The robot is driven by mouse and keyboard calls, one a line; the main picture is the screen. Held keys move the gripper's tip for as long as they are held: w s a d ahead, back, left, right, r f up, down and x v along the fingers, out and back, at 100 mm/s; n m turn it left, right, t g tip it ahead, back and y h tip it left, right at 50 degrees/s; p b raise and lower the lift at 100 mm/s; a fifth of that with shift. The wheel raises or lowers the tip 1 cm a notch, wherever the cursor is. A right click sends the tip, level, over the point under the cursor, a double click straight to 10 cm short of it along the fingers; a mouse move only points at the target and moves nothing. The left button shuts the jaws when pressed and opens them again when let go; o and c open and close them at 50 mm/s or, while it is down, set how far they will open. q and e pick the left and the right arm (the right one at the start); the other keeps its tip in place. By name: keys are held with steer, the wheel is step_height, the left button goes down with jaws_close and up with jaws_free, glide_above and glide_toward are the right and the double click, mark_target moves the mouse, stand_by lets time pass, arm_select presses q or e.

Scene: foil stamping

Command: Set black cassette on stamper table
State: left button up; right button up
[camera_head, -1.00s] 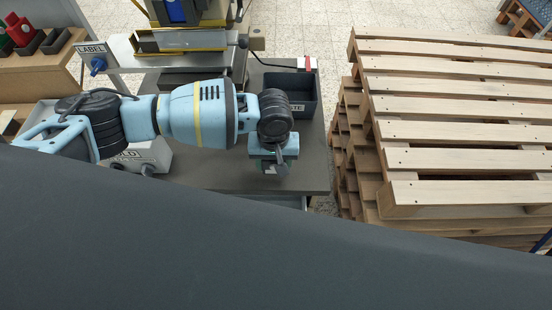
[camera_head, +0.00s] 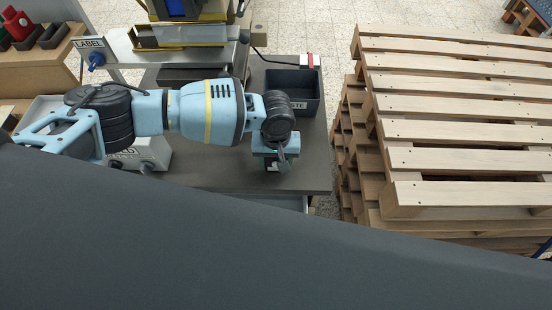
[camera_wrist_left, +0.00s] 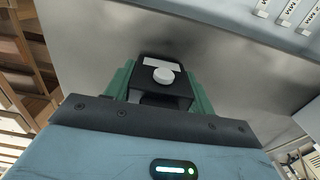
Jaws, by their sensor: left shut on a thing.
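My left gripper (camera_head: 279,163) hangs over the front right part of the dark grey table top (camera_head: 218,171), pointing down. In the left wrist view its green fingers (camera_wrist_left: 162,84) are shut on the black cassette (camera_wrist_left: 180,88), which has a white round knob and a pale label strip. In the head view the cassette is mostly hidden by the gripper. I cannot tell whether it touches the table. The stamping machine (camera_head: 190,34), with yellow and blue parts, stands at the back of the table. My right gripper is not in view.
A dark bin (camera_head: 308,86) with a partly covered label stands behind the gripper at the table's right edge. A white labelled box (camera_head: 152,150) is partly hidden under my left arm. Stacked wooden pallets (camera_head: 455,130) stand right of the table. Table top between box and gripper is clear.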

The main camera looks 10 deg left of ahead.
arm_select(q)
steer(key=shift+f, duration=0.15)
steer(key=o, duration=1)
step_height(320, 180, up, 11)
steer(key=shift+f+p, duration=0.15)
steer(key=shift+p, duration=0.6)
steer(key=shift+r, duration=0.8)
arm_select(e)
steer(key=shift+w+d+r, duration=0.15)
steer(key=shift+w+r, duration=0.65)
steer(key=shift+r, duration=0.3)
